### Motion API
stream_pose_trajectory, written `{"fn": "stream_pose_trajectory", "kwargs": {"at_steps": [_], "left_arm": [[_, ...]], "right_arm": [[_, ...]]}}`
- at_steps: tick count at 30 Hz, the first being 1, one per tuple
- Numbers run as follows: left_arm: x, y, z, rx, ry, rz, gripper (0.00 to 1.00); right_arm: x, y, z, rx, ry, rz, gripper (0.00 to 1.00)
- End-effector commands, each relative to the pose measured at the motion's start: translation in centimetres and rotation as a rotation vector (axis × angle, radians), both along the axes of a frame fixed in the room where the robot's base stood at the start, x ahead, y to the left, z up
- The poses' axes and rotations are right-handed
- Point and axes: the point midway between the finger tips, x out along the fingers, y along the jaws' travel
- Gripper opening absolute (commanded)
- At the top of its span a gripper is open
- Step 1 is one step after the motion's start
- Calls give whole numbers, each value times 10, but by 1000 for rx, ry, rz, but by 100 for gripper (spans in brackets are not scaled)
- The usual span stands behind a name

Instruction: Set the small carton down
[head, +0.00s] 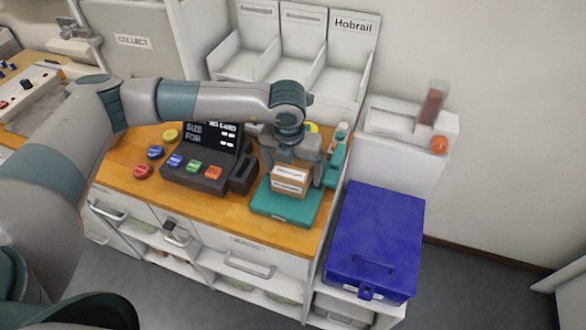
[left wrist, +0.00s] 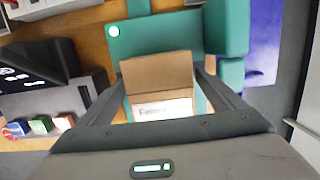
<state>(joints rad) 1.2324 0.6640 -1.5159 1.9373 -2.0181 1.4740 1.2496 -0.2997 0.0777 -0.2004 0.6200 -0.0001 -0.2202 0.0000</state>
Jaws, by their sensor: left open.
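The small carton (head: 289,181) is a brown cardboard box with white printed labels. It stands upright on the teal platform (head: 272,207) of a device on the wooden counter. My left gripper (head: 291,170) is over the carton, pointing down, with its jaws open and one finger on each side. In the left wrist view the carton (left wrist: 158,75) sits between the spread fingers (left wrist: 158,103), over the teal surface. Whether a finger touches its sides is hard to tell. My right gripper is not in view.
A dark console (head: 205,165) with a screen and coloured buttons stands left of the platform. A teal post (head: 335,163) rises close to the right. A blue lidded box (head: 375,240) stands further right. White bins, one labelled Hobrail (head: 345,50), stand behind.

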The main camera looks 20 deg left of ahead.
Motion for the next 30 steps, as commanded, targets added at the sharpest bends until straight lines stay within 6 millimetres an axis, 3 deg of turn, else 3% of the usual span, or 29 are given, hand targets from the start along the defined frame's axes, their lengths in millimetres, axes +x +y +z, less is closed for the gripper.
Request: {"fn": "stream_pose_trajectory", "kwargs": {"at_steps": [5,21,30], "left_arm": [[-2,0,15,-1,-2,1,89],[-15,0,103,-1,-3,0,89],[-18,0,120,0,-1,-1,89]], "right_arm": [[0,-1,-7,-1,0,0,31],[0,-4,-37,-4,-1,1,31],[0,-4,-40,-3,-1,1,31]]}}
